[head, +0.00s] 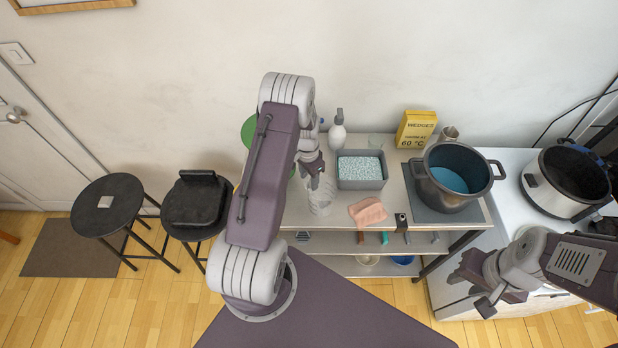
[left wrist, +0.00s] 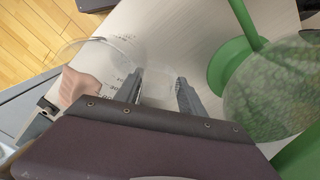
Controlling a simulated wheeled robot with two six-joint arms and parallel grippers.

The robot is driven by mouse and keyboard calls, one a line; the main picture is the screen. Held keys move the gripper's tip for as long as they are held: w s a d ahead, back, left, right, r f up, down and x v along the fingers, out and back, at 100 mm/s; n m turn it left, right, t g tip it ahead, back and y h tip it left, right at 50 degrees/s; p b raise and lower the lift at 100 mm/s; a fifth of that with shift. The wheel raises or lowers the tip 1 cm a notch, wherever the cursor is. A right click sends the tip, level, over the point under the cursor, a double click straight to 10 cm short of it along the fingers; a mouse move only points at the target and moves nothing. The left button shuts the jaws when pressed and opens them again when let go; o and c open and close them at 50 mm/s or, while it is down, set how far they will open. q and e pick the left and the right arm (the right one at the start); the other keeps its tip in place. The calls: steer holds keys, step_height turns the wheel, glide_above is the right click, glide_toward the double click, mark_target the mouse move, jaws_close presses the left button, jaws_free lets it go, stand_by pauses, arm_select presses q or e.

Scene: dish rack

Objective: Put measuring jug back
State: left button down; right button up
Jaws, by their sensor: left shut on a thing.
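The clear measuring jug (head: 321,198) stands upright at the left end of the metal table, below my left gripper (head: 314,172). In the left wrist view the see-through jug (left wrist: 125,62), with dark scale marks, shows between and beyond the fingers of my left gripper (left wrist: 160,92). These fingers are shut on the jug, seemingly at its wall; the exact contact is hard to see through the clear material. My right gripper (head: 478,283) is empty, off to the right in front of the white counter; its finger gap is unclear.
A grey tray of pale beads (head: 361,184), a pink cloth (head: 368,212), a dark pot (head: 453,205) and a yellow sign (head: 415,129) stand on the table. A green stand (left wrist: 232,62) is close beside the jug. Two black stools (head: 112,205) are at left.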

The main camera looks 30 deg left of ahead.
arm_select(q)
steer(key=c, duration=0.6)
jaws_free()
step_height(320, 180, up, 9)
steer(key=b, duration=0.2)
steer(key=shift+s+b, duration=0.1)
steer(key=shift+b, duration=0.2)
steer(key=shift+a, duration=0.1)
jaws_close()
stand_by(0.8)
